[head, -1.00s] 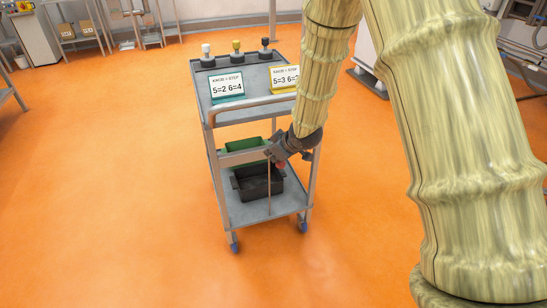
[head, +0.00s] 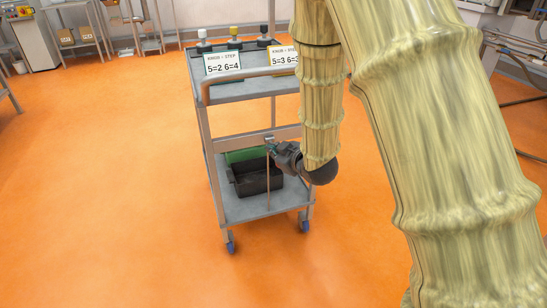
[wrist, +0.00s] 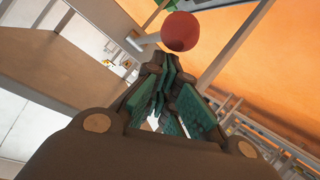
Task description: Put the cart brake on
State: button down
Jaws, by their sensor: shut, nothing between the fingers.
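The grey cart (head: 233,88) stands upright on the orange floor, with a handle bar (head: 235,74) across its near top side. My gripper (head: 272,147) is at the cart's near side, below the top tray, beside a thin upright rod (head: 268,182). In the wrist view, a red ball knob (wrist: 180,32) on a pale stub (wrist: 145,42) lies just beyond my fingertips (wrist: 162,66). It looks like a lever end; I cannot tell whether the fingers touch it. The fingers are shut and empty. The knob is not visible in the head view.
The lower shelf (head: 245,211) holds a black bin (head: 258,183) and a green bin (head: 240,155). The top tray carries knobs (head: 233,38) and two number cards (head: 222,64). Blue-wheeled casters (head: 230,247) stand underneath. Floor left of the cart is clear.

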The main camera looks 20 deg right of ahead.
jog(key=shift+f, duration=0.1)
jog(key=shift+p, duration=0.3)
jog(key=shift+r+p, duration=0.7)
jog(key=shift+r, duration=0.1)
notch_tip(320, 180, up, 4)
jog(key=a+p, duration=0.2)
jog(key=p, duration=0.1)
jog(key=s+d+p, duration=0.1)
jog(key=s+d, duration=0.1)
jog(key=s, duration=0.7)
jog(key=shift+f, duration=0.4)
